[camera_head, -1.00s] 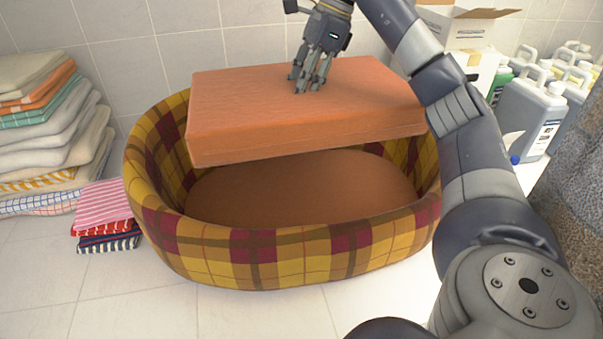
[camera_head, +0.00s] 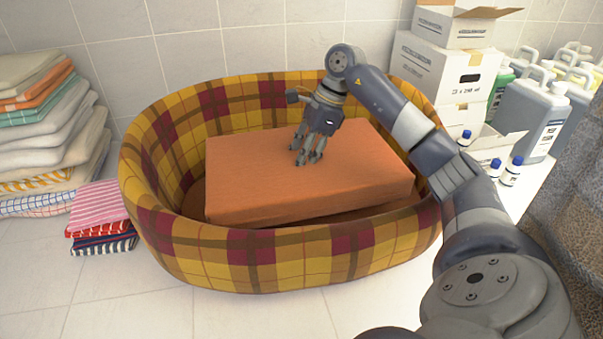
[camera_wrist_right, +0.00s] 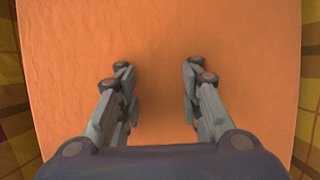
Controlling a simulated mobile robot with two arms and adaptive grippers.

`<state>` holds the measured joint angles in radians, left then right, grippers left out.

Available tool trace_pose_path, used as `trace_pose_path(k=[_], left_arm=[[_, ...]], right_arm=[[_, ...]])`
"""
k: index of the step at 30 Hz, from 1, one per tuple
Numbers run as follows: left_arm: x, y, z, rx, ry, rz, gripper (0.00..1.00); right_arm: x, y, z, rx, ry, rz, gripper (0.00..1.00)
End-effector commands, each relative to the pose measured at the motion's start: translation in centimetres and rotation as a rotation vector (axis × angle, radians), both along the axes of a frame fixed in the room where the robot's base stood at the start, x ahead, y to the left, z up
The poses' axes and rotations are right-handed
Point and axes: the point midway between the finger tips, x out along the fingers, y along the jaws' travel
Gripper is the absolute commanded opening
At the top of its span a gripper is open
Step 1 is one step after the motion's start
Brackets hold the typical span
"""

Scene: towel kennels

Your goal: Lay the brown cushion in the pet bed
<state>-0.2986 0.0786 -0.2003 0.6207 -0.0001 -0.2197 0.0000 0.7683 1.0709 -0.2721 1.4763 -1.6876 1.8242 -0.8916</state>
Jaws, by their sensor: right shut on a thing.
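The brown cushion (camera_head: 270,170), an orange-brown block, is inside the plaid pet bed (camera_head: 300,255). Its near edge sits below the bed's rim, slightly above the brown bed floor (camera_head: 370,213) that shows in front of it. My right gripper (camera_head: 308,160) is on the cushion's top, fingers pointing down, shut on the cushion. In the right wrist view the gripper's fingers (camera_wrist_right: 160,95) stand apart against the cushion (camera_wrist_right: 160,40), which fills most of the picture, with plaid bed wall (camera_wrist_right: 12,110) at both sides. My left gripper is not in view.
Folded towels (camera_head: 45,130) are stacked at the left, with a smaller pile of striped cloths (camera_head: 100,210) beside the bed. White boxes (camera_head: 450,65), grey jugs (camera_head: 535,115) and small bottles (camera_head: 510,170) stand at the right. Tiled floor in front is clear.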

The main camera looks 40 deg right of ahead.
Motion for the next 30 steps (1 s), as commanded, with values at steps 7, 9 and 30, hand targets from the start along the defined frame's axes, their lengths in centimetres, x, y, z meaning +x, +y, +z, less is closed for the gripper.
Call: trace_pose_path(k=[7,9,30], left_arm=[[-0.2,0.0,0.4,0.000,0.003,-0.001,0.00],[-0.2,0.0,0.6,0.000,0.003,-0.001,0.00],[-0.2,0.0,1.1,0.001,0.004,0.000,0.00]], right_arm=[[0.0,0.0,-1.7,0.002,-0.001,-0.001,0.00],[0.0,0.1,-2.5,0.002,0.001,0.001,0.00],[0.0,0.0,-5.3,0.000,-0.001,0.000,0.53]])
